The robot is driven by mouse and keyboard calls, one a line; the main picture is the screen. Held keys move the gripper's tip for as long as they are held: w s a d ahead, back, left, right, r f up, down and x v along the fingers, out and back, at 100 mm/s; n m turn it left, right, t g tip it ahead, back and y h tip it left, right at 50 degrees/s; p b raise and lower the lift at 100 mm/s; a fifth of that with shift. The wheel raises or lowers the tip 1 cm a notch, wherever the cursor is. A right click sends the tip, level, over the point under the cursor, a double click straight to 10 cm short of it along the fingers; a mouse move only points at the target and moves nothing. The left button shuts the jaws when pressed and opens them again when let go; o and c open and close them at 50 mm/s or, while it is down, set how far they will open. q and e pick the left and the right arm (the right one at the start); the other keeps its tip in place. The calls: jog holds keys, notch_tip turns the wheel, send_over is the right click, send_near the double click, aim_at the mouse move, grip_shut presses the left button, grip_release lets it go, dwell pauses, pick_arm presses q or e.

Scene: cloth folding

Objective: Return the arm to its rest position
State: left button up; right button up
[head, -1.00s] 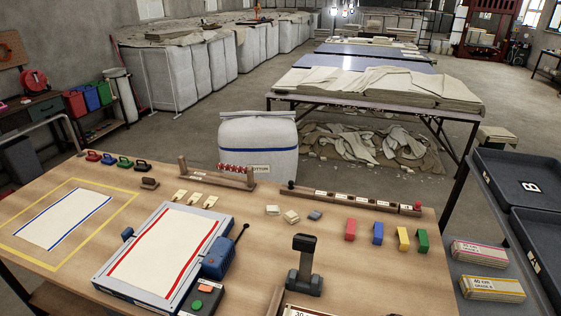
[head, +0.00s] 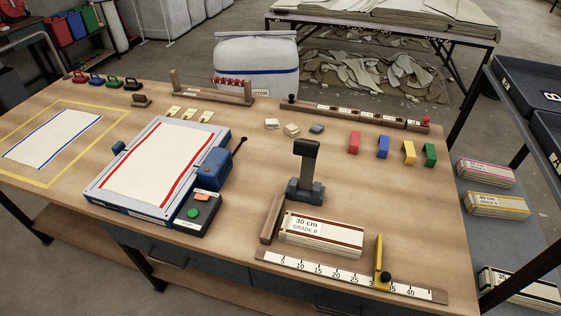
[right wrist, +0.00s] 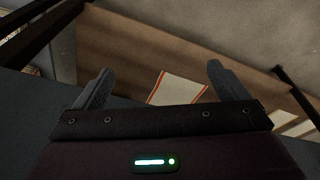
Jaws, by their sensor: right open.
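My right gripper (right wrist: 160,85) shows in the right wrist view with its two fingers spread wide and nothing between them. Beyond the fingers lies a brown surface with a pale, orange-striped piece (right wrist: 180,87) on it. Neither of my arms shows in the head view, and my left gripper is out of sight. In the head view a white cloth with red stripes (head: 155,166) lies flat on the blue-edged press board. Another white cloth with blue stripes (head: 52,139) lies inside the yellow outline at the left. A bundle labelled 30 cm (head: 321,234) lies behind the ruler.
The wooden table (head: 240,245) also holds a ruler (head: 345,277) with a yellow stop, a dark upright tool (head: 306,170), and red, blue, yellow and green blocks. A white sack (head: 257,62) stands behind it. A shelf rack (head: 500,225) with bundles stands at right.

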jog(key=s+d+f+b, duration=0.1)
jog(key=s+f+b, duration=0.3)
jog(key=s+f, duration=0.5)
jog(key=s+d+f+g+b, duration=0.1)
jog(key=s+f+b, duration=0.3)
jog(key=s+f, duration=0.5)
notch_tip(320, 180, down, 8)
jog(key=shift+s+d+r, duration=0.25)
jog(key=shift+d, duration=0.45)
